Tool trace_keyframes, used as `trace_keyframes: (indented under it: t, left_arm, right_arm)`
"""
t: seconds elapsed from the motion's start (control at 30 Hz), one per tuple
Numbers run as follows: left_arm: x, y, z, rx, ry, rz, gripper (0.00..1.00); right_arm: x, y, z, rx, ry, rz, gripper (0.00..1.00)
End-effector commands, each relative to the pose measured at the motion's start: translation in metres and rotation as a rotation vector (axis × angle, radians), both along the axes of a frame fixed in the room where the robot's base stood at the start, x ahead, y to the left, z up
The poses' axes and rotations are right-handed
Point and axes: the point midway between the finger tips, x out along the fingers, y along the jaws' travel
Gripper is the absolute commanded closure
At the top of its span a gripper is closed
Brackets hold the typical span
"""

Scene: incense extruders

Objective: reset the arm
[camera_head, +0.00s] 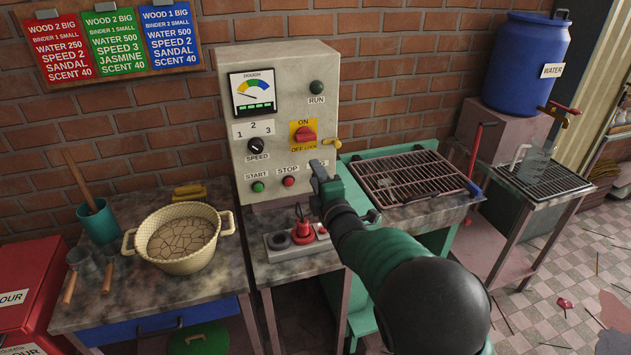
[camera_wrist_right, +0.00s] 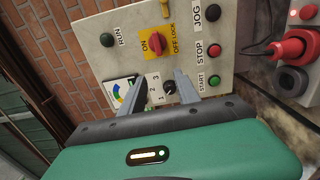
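My right arm (camera_head: 375,240) reaches in from the lower right of the head view. Its gripper (camera_head: 318,170) is in front of the lower right of the control panel (camera_head: 285,85) and partly covers the JOG label. In the wrist view, the right gripper's two fingers (camera_wrist_right: 162,85) are apart with nothing held between them. The black speed knob (camera_wrist_right: 170,87) shows beyond the gap, close to one fingertip in the picture. I cannot tell how far the fingers are from the panel. My left gripper is not in view.
A red plug-like part (camera_head: 302,230) stands on a grey base below the panel. A woven basin (camera_head: 183,238) sits on the left table. A metal rack (camera_head: 408,176) is to the right. A blue water barrel (camera_head: 525,62) stands at the back right.

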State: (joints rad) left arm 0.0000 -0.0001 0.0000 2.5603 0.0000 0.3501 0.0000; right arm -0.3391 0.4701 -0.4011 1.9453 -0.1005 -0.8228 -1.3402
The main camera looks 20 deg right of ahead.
Motion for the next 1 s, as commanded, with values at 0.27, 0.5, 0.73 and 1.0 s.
trace_keyframes:
  t: [0.27,0.5,0.73,1.0]
  left_arm:
    - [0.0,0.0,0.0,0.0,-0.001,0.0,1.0]
    - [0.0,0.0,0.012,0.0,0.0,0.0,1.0]
    - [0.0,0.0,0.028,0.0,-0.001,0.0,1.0]
    - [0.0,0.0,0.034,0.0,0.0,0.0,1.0]
  right_arm:
    - [0.0,0.0,0.0,0.0,0.001,0.0,0.62]
    - [-0.048,-0.025,-0.055,0.369,0.298,-0.129,0.62]
    - [-0.222,-0.025,-0.161,1.05,0.852,-0.618,0.62]
    - [-0.35,-0.016,-0.195,1.298,1.06,-1.067,0.62]
